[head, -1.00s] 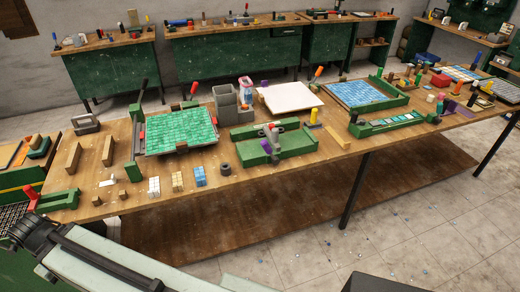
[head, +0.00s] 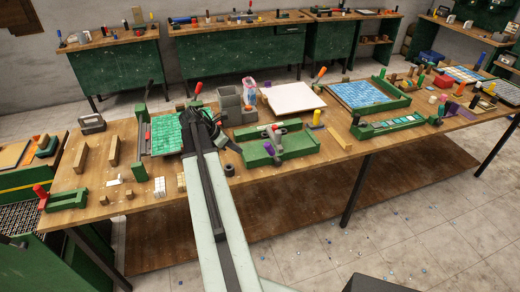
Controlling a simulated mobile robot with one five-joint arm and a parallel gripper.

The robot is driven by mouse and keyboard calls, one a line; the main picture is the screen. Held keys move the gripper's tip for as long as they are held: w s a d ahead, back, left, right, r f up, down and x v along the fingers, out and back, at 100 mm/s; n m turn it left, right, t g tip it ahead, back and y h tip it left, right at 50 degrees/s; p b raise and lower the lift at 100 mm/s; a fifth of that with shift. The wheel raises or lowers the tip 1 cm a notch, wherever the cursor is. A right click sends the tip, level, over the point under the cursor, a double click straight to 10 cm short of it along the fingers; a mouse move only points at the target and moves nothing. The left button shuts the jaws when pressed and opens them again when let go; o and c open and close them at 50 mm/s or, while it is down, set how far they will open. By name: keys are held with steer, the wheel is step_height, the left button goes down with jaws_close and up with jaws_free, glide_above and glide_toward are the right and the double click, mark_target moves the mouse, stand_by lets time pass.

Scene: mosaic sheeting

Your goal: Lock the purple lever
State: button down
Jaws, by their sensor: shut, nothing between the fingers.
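Small purple parts show in several places, and I cannot tell which is the purple lever. One purple piece (head: 269,149) stands at the left of a green fixture (head: 300,146) with a grey clamp, right of my arm. Another purple piece (head: 265,84) is behind, by the white sheet. More purple (head: 449,108) shows at the table's right end. My gripper (head: 203,117) is shut and empty, over the right part of the green mosaic sheet (head: 164,134). It is apart from the purple parts, and its fingertips are small and dark.
A red-handled lever (head: 197,89) stands just behind my gripper. Grey bins (head: 230,104) are at its right. A blue mosaic sheet (head: 360,94) lies further right.

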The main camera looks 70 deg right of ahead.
mark_target(273, 154)
steer(key=shift+s+d+r, duration=0.1)
steer(key=shift+s+d, duration=0.25)
steer(key=shift+s, duration=0.15)
steer(key=b+x, duration=0.9)
steer(key=x, duration=0.1)
steer(key=s+d+r+p, duration=0.1)
steer(key=s+d+p, duration=0.1)
steer(key=d, duration=0.1)
steer(key=shift+s+r+p, duration=0.15)
steer(key=shift+r+p, duration=0.25)
